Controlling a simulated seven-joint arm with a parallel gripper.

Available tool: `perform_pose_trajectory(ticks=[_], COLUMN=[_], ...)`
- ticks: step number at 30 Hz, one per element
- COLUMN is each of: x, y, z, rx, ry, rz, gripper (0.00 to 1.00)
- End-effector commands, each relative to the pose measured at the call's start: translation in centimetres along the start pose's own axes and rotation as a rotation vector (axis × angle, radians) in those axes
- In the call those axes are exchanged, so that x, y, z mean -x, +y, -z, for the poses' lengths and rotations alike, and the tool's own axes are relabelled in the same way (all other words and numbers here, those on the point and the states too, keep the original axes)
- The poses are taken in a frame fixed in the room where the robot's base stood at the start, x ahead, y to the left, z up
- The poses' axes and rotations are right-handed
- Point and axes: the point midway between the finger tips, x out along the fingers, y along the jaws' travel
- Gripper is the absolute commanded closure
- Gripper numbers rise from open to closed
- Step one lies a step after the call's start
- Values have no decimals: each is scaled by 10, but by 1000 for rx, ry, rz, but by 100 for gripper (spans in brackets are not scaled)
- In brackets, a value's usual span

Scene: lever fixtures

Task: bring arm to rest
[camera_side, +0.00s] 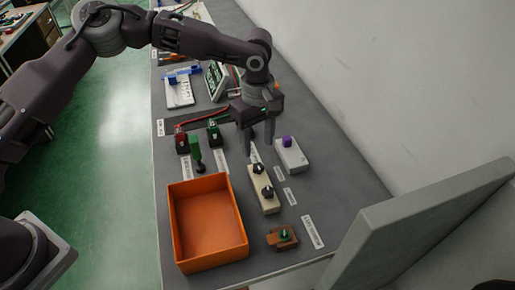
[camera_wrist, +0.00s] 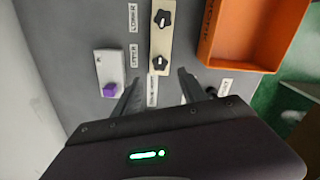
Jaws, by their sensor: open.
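My gripper (camera_side: 258,146) hangs above the grey bench (camera_side: 332,215), fingers pointing down and apart, with nothing between them. In the wrist view its two fingers (camera_wrist: 158,94) are spread, with a label strip and bare bench between them. A beige block with two black star knobs (camera_side: 262,203) lies just in front of it; it also shows in the wrist view (camera_wrist: 161,46). A white block with a purple button (camera_side: 292,157) is to the right of the fingers. The fingers look clear of both blocks, though their exact height is hard to tell.
An empty orange bin (camera_side: 208,226) stands at the front left. A brown fixture with a green part (camera_side: 283,238) sits at the front. Red and green switch fixtures (camera_side: 196,143) stand left of the gripper. A grey panel (camera_side: 415,235) stands at the right front, and a wall runs along the right.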

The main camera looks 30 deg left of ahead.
Motion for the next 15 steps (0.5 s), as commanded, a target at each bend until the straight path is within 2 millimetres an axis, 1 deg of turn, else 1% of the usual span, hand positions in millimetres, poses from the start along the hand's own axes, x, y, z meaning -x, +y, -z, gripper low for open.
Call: perform_pose_trajectory(ticks=[11, 13, 14, 15], x=[1, 16, 28, 52], y=[1, 13, 23, 38], z=[1, 9, 15, 24], rx=[-1, -8, -17, -34], ry=[6, 49, 82, 138], rz=[-8, -77, -133, -231], gripper=[51, 51, 51, 51])
